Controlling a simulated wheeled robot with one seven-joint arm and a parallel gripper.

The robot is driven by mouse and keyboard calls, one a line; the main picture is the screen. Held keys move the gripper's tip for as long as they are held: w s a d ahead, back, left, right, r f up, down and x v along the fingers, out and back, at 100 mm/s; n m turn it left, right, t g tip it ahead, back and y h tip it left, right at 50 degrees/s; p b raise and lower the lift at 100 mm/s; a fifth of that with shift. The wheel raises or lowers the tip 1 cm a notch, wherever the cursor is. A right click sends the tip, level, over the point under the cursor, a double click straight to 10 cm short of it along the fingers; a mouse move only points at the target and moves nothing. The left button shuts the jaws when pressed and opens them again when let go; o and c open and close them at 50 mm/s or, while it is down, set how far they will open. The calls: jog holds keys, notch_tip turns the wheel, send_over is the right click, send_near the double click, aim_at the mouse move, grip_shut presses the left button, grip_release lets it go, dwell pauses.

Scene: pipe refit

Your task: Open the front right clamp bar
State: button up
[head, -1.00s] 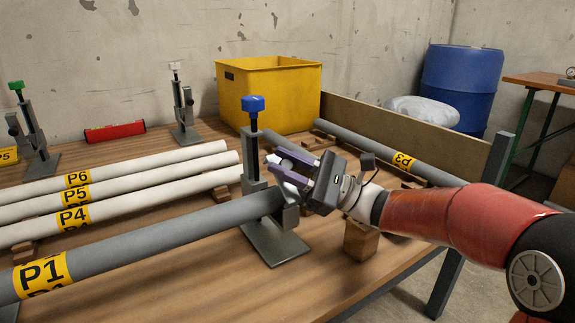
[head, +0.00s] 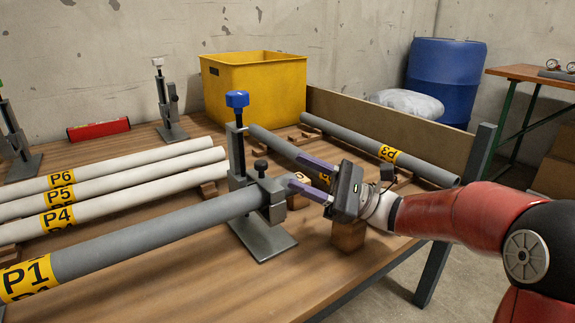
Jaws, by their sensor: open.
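The front right clamp stands on the table with a blue knob (head: 237,99) on its upright grey post (head: 237,150) and a flat base plate (head: 262,238). A small black knob (head: 260,166) shows beside the post, above the clamp's low grey block and bar (head: 272,188). The bar looks low over the end of grey pipe P1 (head: 150,228), but its exact angle is hard to tell. My gripper (head: 294,171) is open, its two purple fingers pointing left at the clamp from its right. Its fingertips look close to the bar; contact cannot be told.
White pipes P6, P5 and P4 (head: 120,203) lie left. Grey pipe P3 (head: 350,135) and another grey pipe (head: 275,143) lie behind my gripper. A wooden block (head: 348,236) stands under it. A yellow crate (head: 255,90) and another clamp (head: 168,105) are further back.

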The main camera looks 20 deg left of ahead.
jog(key=shift+d+f, duration=0.25)
jog(key=shift+d, duration=0.15)
